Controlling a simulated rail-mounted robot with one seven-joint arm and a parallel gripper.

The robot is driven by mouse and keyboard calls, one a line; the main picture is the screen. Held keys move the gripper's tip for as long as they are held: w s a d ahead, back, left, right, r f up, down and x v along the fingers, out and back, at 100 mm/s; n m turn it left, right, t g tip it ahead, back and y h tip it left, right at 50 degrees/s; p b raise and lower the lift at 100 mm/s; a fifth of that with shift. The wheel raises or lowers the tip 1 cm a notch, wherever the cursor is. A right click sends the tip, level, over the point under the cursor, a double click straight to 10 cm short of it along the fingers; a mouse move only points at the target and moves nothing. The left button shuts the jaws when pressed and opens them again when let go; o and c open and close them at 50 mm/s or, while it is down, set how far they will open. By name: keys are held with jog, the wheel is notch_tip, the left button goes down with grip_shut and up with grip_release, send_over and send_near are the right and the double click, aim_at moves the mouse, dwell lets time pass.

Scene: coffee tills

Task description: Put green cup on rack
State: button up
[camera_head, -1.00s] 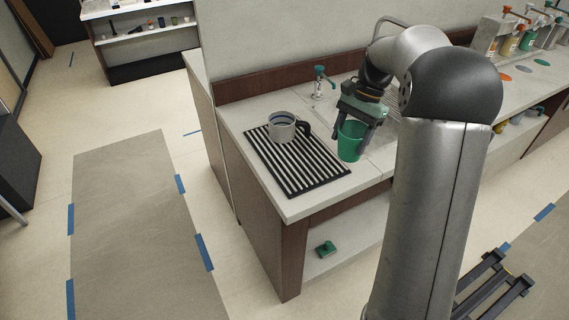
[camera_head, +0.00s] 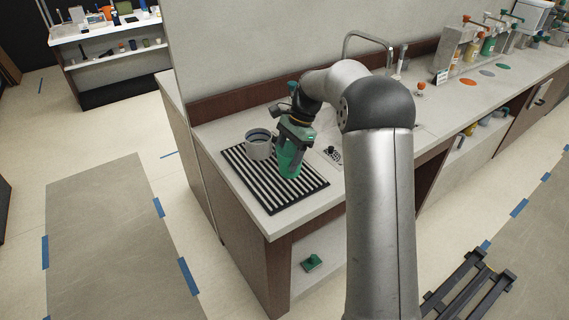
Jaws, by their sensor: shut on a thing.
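The green cup (camera_head: 289,163) is upright in my gripper (camera_head: 291,150), which is shut on it. The cup is over the right part of the black-and-white striped rack (camera_head: 262,191) on the counter. I cannot tell whether its base touches the rack. A grey cup (camera_head: 259,145) with a dark handle stands on the rack's back left part, just left of my gripper. My gripper hides part of the green cup's upper side and the grey cup's handle side.
A grey sink faucet (camera_head: 372,46) and a small dark drain piece (camera_head: 332,152) are to the right of the rack. A green item (camera_head: 311,262) lies on the lower shelf. The front of the rack is bare. Dispensers (camera_head: 475,42) stand at the far right.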

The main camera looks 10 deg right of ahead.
aim_at(285, 165)
jog(key=shift+w+a+f, duration=0.1)
jog(key=shift+a+f, duration=0.15)
jog(key=shift+f, duration=0.1)
jog(key=shift+w+a+f, duration=0.1)
jog(key=shift+f, duration=1.55)
jog(key=shift+f, duration=0.15)
jog(key=o, duration=1)
